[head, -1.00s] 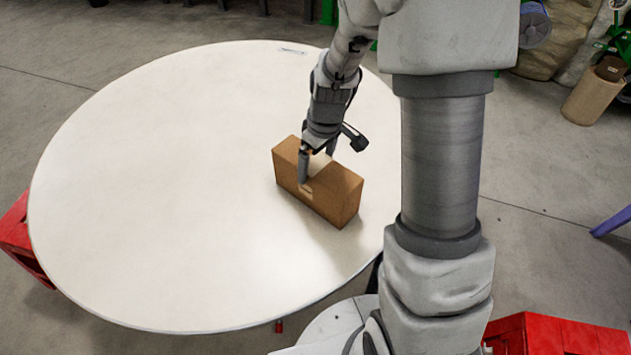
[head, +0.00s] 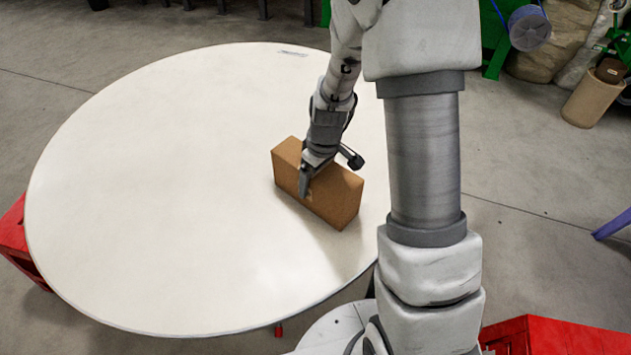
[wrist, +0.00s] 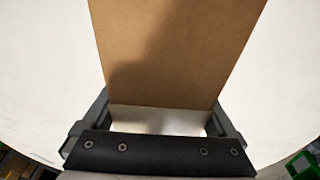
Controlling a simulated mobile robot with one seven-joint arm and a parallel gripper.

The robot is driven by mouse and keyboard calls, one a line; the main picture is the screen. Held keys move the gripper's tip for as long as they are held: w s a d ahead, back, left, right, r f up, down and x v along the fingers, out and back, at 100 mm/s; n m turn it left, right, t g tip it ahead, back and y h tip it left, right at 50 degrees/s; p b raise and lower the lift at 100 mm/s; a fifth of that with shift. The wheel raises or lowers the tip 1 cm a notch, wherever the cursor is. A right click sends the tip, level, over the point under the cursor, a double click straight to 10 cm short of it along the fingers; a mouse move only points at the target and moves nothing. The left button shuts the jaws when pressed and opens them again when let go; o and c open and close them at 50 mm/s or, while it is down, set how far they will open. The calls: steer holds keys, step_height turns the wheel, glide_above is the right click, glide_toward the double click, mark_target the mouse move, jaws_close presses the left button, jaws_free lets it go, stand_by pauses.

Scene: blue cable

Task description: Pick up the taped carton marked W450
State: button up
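A plain brown carton (head: 340,197) stands upright on the round white table (head: 160,200), near its right side. No W450 marking is readable on the faces I see. My gripper (head: 308,182) is at the carton's top, pointing down. One finger shows in front of the near long face; the other is hidden behind. In the wrist view the carton (wrist: 175,50) fills the upper middle, with my fingers (wrist: 160,120) on either side of its width. The fingers are apart; whether they press on the carton is unclear.
A small pale strip (head: 293,53) lies at the table's far edge. The table's left and middle are clear. Red crates (head: 20,245) (head: 555,338) stand at the lower left and lower right. A brown bin (head: 594,97) and a blue reel (head: 529,27) are at the back right.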

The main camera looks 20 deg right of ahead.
jaws_close()
steer(key=shift+r, duration=0.1)
